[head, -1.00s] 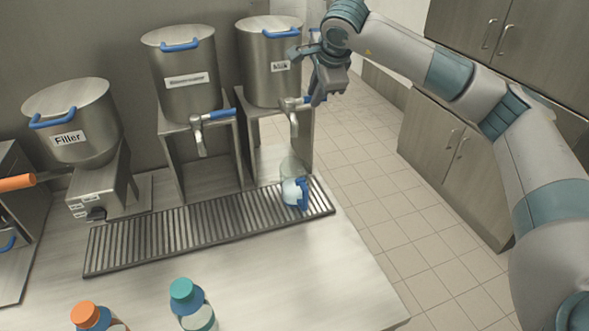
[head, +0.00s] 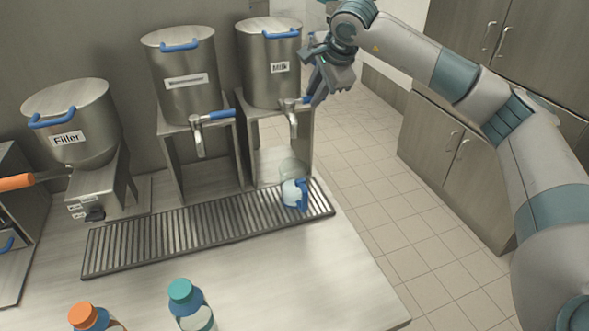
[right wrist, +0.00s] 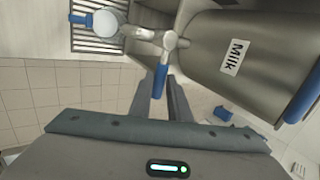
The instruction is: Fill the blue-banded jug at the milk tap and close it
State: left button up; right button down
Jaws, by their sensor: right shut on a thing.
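The jug (head: 293,193) stands upright on the drip grate under the milk tap (head: 292,118). It looks clear with white contents in its lower part, and its blue handle faces right. The jug's round white top shows in the right wrist view (right wrist: 108,23); I cannot tell whether milk is running. The milk tank (head: 270,70) is labelled "Milk". My right gripper (head: 317,97) is at the tap's blue lever (right wrist: 160,80), shut on its end between the two fingers. My left gripper is out of view.
Another tank with a tap (head: 185,80) and a filler (head: 70,120) stand to the left. Bottles with a teal cap (head: 181,289) and an orange cap (head: 83,314) stand at the front. The drip grate (head: 150,240) is otherwise clear. The counter ends to the right of the jug.

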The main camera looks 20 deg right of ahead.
jog(key=shift+w+r, duration=0.1)
jog(key=shift+r, duration=0.1)
jog(key=c, duration=1.8)
grip_release()
jog(key=shift+o, duration=1.1)
jog(key=shift+w+f, duration=0.2)
jog(key=shift+w, duration=0.05)
